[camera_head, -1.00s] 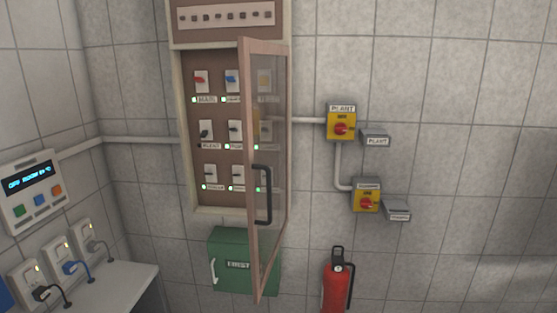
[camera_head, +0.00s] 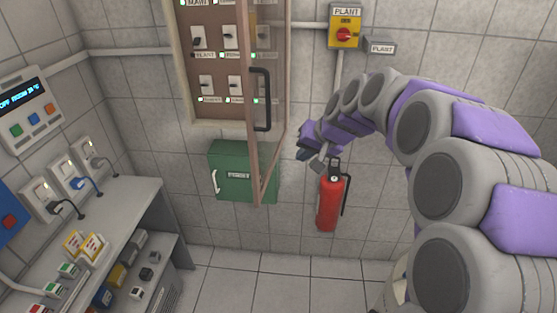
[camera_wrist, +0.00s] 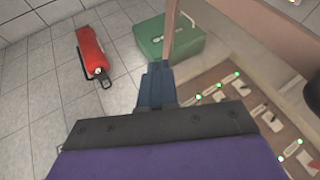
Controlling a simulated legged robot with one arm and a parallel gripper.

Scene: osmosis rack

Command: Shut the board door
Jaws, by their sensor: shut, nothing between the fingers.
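The board door (camera_head: 272,150) is a wood-framed glass panel with a black handle (camera_head: 261,99). It stands open, swung out from the board (camera_head: 187,75), with several switches and green lights behind it. My gripper (camera_head: 306,155) is to the right of the door's lower part in the head view, apart from the handle. In the wrist view the gripper (camera_wrist: 157,75) is shut and empty. The door frame (camera_wrist: 173,30) shows just beyond its fingertips there; I cannot tell whether they touch. The board (camera_wrist: 215,105) shows at the lower right of the wrist view.
A green box (camera_head: 228,172) is on the wall below the board. A red fire extinguisher (camera_head: 329,203) is close below my gripper. A yellow plant switch (camera_head: 345,27) is on the wall at right. A desk with sockets (camera_head: 140,192) is at left; the floor is clear.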

